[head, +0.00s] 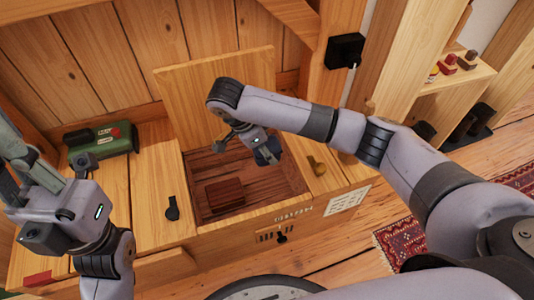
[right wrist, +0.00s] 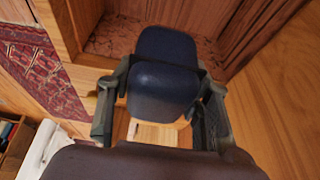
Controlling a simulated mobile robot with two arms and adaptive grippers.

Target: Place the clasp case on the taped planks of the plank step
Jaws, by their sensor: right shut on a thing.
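A dark blue case with rounded ends, which I take for the clasp case (right wrist: 165,85), is between the fingers of my right gripper (head: 256,146). The gripper is shut on it. In the head view the case (head: 268,155) hangs over the right part of an open, red-brown compartment (head: 245,170) in the wooden plank step (head: 240,242). Its underside is hidden. Bare planks (head: 150,190) lie left of the compartment; I cannot make out clear tape on them. My left gripper (head: 55,175) is raised at the left edge, apart from the case; its fingers are partly cut off.
A brown box (head: 224,193) sits in the compartment. A raised wooden lid (head: 215,85) stands behind it. A green device (head: 100,142) lies at the left, a black object (head: 172,208) on the planks, and a brass-coloured object (head: 316,165) on the right rim.

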